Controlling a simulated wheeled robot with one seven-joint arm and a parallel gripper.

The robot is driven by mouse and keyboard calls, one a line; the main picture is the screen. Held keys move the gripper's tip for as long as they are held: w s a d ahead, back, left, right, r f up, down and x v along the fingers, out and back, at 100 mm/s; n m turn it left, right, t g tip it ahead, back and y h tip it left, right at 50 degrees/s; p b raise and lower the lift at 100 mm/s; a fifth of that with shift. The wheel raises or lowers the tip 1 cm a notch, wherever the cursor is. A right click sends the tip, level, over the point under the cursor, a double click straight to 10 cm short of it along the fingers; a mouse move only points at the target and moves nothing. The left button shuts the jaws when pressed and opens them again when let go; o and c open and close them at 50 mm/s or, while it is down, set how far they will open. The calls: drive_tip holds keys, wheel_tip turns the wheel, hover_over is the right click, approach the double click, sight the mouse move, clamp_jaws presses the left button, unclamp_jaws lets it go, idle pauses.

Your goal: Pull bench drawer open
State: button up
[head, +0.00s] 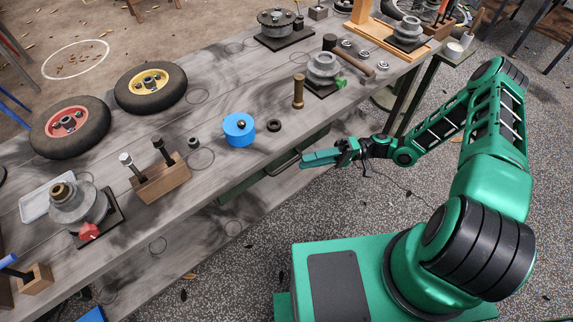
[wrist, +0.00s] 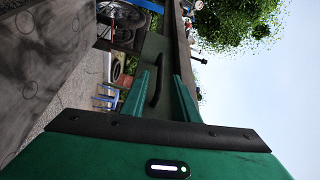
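The bench drawer (head: 240,188) is a dark green front under the workbench edge, and it looks shut. Its dark bar handle (head: 284,163) sticks out toward my gripper. My gripper (head: 304,159) is just to the right of the handle, with its fingers pointing at it. In the wrist view, the two green fingers (wrist: 161,75) are apart. The dark handle (wrist: 155,83) shows in the gap between them, beyond the tips or level with them; I cannot tell which. No contact is visible.
The grey workbench (head: 225,170) carries a blue round container (head: 239,129), a wooden block with tools (head: 160,181), two wheels and several metal parts. A lower shelf (head: 240,221) runs beneath. The speckled floor (head: 300,215) between my base and the bench is mostly clear.

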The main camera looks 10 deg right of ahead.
sight(286, 166)
drive_tip(key=x, duration=0.8)
clamp_jaws()
